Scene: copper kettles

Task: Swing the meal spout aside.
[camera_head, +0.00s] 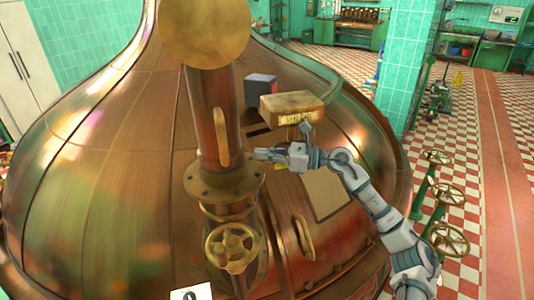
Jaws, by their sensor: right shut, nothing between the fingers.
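The meal spout appears to be the upright copper pipe (201,115) on top of the big copper kettle (100,190). A brass bar handle (221,137) runs up its front right side, and a round brass disc (205,32) covers its top. The pipe stands on a bolted flange (225,185). My right gripper (259,154) is shut and empty, just right of the pipe near its foot, pointing left at it. I cannot tell whether the fingertips touch the pipe. My left gripper is out of view.
A brass box (292,107) with lettering and a dark box (261,90) sit just behind my right gripper. A brass handwheel (232,247) stands below the flange. A curved handle (304,238) is on the kettle. Several floor handwheels (446,238) stand at right.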

